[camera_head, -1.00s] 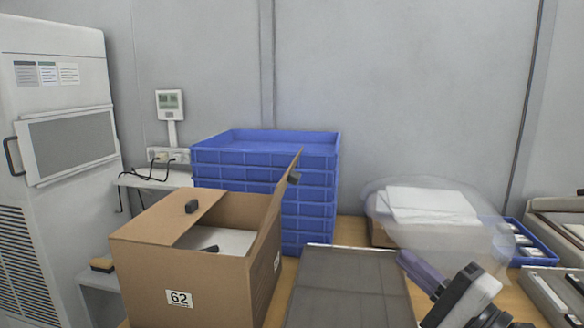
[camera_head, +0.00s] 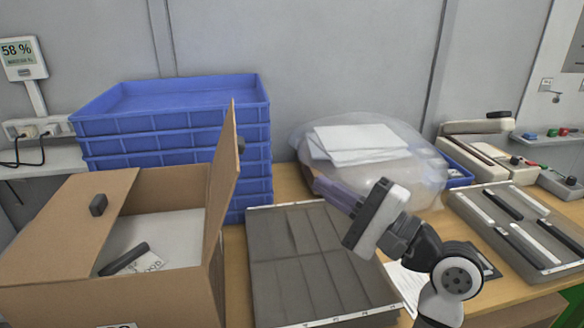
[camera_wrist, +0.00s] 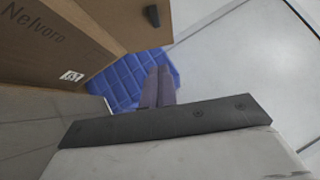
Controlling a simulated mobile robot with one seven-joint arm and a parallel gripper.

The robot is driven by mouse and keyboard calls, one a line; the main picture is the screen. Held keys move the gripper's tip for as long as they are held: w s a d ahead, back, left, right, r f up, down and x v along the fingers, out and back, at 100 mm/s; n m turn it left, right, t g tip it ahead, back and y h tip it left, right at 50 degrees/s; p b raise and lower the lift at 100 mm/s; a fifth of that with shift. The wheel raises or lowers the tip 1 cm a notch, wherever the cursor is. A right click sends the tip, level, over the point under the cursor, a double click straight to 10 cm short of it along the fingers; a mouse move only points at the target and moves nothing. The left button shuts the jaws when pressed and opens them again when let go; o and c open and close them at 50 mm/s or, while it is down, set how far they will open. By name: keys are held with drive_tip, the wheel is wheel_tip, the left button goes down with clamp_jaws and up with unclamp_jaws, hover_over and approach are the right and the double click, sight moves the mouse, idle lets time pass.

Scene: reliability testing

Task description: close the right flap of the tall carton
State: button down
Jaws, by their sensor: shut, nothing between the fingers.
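The tall carton (camera_head: 175,290) is a brown box at the lower left of the head view, with white contents and a dark piece inside. Its right flap (camera_head: 226,165) stands upright, leaning a little right, with a dark knob on its outer face. Its left flap (camera_head: 62,215) lies across the top with a dark knob on it. My gripper (camera_head: 322,190) is to the right of the right flap, apart from it, its purple-grey fingers shut and empty. In the wrist view the fingers (camera_wrist: 158,84) are together, and the carton (camera_wrist: 62,35) shows at upper left with its knob.
Blue stacked crates (camera_head: 170,120) stand behind the carton. A grey compartment tray (camera_head: 310,262) lies below my gripper. A clear bag with white sheets (camera_head: 365,145) is behind it. A tray of dark and white strips (camera_head: 525,225) is at right.

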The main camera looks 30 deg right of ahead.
drive_tip(key=s+a+p+x, duration=0.1)
drive_tip(key=a+p+x, duration=0.1)
drive_tip(key=x, duration=0.9)
drive_tip(key=shift+a+r+p, duration=0.3)
drive_tip(key=shift+r+p, duration=0.15)
drive_tip(key=shift+p, duration=0.15)
drive_tip(key=shift+r, duration=0.1)
